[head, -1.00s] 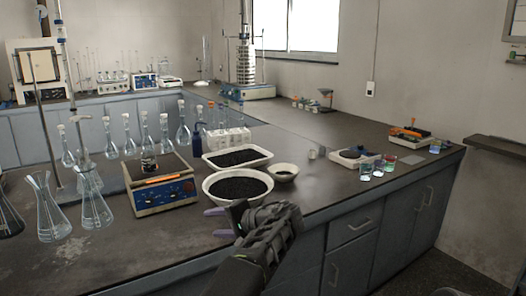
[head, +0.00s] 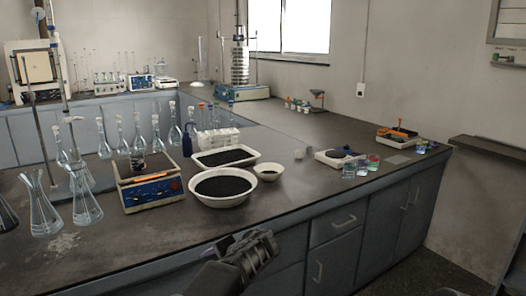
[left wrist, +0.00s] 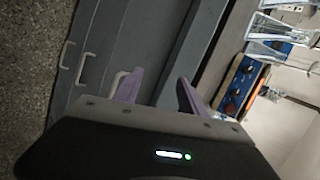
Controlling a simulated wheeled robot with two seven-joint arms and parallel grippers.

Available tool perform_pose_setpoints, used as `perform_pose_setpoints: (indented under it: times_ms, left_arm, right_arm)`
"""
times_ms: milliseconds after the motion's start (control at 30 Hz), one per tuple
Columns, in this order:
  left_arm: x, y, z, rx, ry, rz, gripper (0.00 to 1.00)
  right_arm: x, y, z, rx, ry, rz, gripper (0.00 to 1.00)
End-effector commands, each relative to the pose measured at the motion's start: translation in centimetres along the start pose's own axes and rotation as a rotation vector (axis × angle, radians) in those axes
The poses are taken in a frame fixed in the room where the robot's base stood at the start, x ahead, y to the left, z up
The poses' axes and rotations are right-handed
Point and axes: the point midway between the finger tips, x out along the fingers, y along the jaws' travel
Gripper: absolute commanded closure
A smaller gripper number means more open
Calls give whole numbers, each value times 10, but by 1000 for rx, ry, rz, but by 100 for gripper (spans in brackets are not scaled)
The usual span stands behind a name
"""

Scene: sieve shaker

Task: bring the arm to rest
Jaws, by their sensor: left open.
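My left gripper (head: 222,245) is low in front of the bench's front edge in the head view, below the white bowls and apart from them. In the left wrist view its two purple fingers (left wrist: 160,84) stand apart with nothing between them, facing the grey cabinet fronts. The sieve shaker (head: 240,91) with its upright stack of sieves stands far back on the bench.
Free room lies before the cabinets.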

Motion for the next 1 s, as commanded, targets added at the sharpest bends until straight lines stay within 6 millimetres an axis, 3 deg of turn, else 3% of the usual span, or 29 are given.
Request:
perform_pose_setpoints:
  times_ms: [167,267,333,467,600,700,800,1000]
  left_arm:
    - [40,67,25,25,11,203,51]
    - [58,126,51,13,22,374,51]
    - [63,176,77,-20,29,522,51]
    - [43,268,131,-152,31,800,51]
    - [-16,342,196,-391,-7,1053,51]
    - [-61,369,236,-576,-57,1154,51]
    - [-96,380,270,-720,-110,1192,51]
    - [-126,385,303,-850,-168,1196,51]
  right_arm:
    - [-12,-5,0,0,0,0,51]
    - [-22,-8,0,1,0,0,51]
    - [-29,-12,0,1,0,0,51]
    - [-45,-18,0,2,0,-1,51]
    - [-63,-25,0,2,0,-1,51]
    - [-74,-29,0,3,-1,-1,51]
    - [-81,-32,0,3,-1,-1,51]
    - [-86,-34,0,4,-1,-1,51]
